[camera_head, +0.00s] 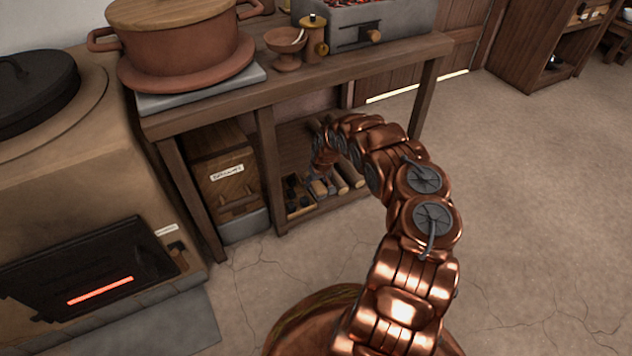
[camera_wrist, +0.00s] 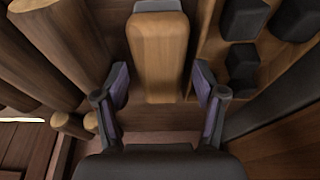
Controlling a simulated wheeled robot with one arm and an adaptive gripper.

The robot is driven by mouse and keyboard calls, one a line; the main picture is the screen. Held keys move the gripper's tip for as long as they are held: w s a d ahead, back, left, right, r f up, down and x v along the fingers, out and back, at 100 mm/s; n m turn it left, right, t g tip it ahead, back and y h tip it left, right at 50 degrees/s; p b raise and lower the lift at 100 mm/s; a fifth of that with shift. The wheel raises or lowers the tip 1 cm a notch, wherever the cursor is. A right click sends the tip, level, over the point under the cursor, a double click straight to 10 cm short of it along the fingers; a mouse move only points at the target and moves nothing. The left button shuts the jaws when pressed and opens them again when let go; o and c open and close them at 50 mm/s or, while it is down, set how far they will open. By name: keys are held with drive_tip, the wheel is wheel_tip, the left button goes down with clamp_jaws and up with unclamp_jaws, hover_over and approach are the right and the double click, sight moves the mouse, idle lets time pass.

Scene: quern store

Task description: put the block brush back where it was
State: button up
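A pale wooden block with a dark part at its far end, which looks like the block brush (camera_wrist: 158,55), lies ahead of my gripper in the wrist view. My gripper (camera_wrist: 161,85) is open, with one purple-padded finger on each side of the block's near end. Gaps show between the fingers and the block, so it is not gripped. In the head view my gripper (camera_head: 318,182) is low at the lower shelf under the wooden table, and my arm partly covers that place. The brush is too small to make out surely there.
Round logs (camera_wrist: 65,45) lie close on the left in the wrist view. A wooden bin with dark lumps (camera_wrist: 242,62) is close on the right. A table leg (camera_head: 266,165) and a labelled wooden box (camera_head: 226,172) stand left of my gripper. Open floor (camera_head: 530,220) is on the right.

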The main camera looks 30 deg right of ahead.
idle(0.3)
drive_tip(key=p+v, duration=0.8)
drive_tip(key=v, duration=0.4)
drive_tip(key=shift+r, duration=0.15)
drive_tip(key=shift+a, duration=0.15)
